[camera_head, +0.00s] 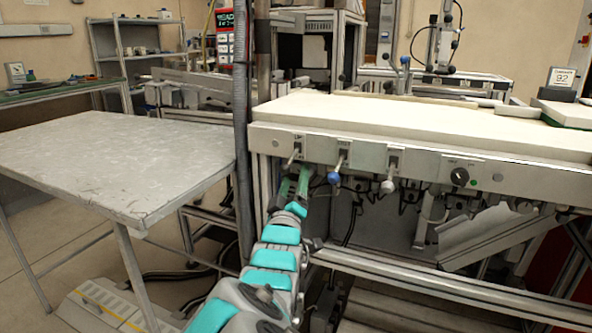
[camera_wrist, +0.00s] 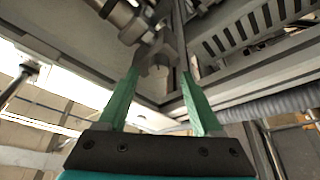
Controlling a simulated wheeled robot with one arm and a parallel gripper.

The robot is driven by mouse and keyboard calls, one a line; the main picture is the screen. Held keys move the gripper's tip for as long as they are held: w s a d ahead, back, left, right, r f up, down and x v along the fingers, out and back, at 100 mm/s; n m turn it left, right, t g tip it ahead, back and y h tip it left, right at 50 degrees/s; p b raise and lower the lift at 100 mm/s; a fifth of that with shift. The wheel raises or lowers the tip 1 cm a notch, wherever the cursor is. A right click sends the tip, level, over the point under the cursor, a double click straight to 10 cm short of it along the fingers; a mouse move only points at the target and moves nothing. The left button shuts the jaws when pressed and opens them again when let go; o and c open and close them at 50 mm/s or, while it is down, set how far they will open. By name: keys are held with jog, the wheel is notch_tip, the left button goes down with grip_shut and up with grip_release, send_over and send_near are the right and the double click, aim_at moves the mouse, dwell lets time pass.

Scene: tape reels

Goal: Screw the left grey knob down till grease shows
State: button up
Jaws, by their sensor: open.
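In the head view, a lever-like metal fitting (camera_head: 296,153) hangs at the left end of the bench's front panel, and its lower end is close above my gripper. My gripper (camera_head: 294,181), with two green fingers, points up beneath it and is open. In the wrist view, a grey notched knob (camera_wrist: 156,62) shows in the gap between the fingertips of my gripper (camera_wrist: 160,74). I cannot tell whether either finger touches it. No grease can be made out. A blue knob (camera_head: 334,177) and another grey knob (camera_head: 388,186) hang farther right.
The cream-topped bench (camera_head: 400,117) overhangs my gripper, with a black dial (camera_head: 460,177) on its front panel. Cables and metal frame bars (camera_head: 400,283) lie below. A grey metal table (camera_head: 115,160) stands left, and a vertical hose (camera_head: 241,130) runs close to my arm.

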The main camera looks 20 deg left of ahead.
aim_at(297, 169)
jog(key=shift+x, duration=1.55)
jog(key=shift+r, duration=0.1)
jog(key=shift+c, duration=0.2)
grip_shut()
